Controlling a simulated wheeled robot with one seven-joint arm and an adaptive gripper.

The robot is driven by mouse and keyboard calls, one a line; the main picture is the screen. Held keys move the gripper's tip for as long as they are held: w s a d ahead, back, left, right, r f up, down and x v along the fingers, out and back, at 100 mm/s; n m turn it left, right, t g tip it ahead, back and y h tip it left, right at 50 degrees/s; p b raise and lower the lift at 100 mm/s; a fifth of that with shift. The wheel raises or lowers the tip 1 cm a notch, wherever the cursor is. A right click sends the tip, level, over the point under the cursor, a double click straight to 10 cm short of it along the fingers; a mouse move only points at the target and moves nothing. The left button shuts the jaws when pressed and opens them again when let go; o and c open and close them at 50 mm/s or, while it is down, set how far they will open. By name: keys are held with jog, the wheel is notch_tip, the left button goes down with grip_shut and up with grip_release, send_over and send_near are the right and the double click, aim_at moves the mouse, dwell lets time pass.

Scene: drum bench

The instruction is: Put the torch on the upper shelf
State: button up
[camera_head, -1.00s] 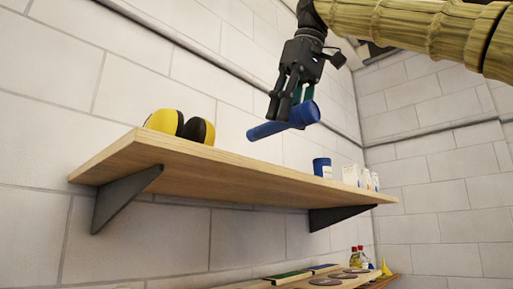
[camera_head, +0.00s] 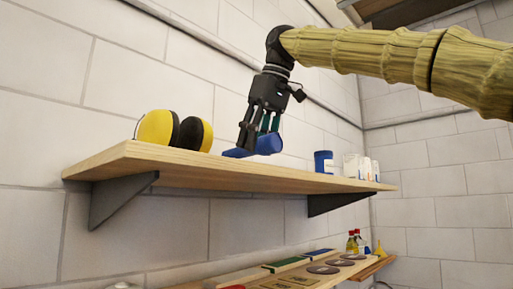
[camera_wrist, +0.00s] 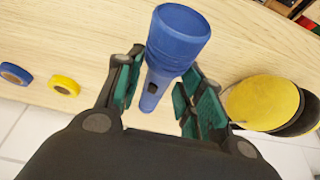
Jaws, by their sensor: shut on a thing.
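The torch (camera_head: 268,145) is blue, with a wide head and a narrower handle. My gripper (camera_head: 261,143) is shut on it, and the torch lies roughly level between the fingers. In the head view it is at the upper shelf's (camera_head: 200,172) top surface, between the ear muffs and the blue tin; I cannot tell whether it touches the wood. In the wrist view the torch (camera_wrist: 172,50) sits between the green-padded fingers, with its head pointing away and the shelf board (camera_wrist: 90,30) behind it.
Yellow and black ear muffs (camera_head: 172,131) stand on the shelf's left part. A blue tin (camera_head: 323,162) and several white containers (camera_head: 358,167) stand at its right end. Blue tape (camera_wrist: 14,74) and yellow tape (camera_wrist: 64,85) show in the wrist view. A lower bench (camera_head: 255,281) holds discs and bottles.

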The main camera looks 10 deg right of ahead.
jog(key=shift+d+f+p, duration=0.15)
jog(key=shift+f+p, duration=0.25)
jog(key=shift+f, duration=0.9)
jog(key=o, duration=1.1)
jog(key=shift+f, duration=0.1)
jog(key=shift+o, duration=0.2)
jog(key=b+v, duration=0.1)
jog(key=v, duration=1.1)
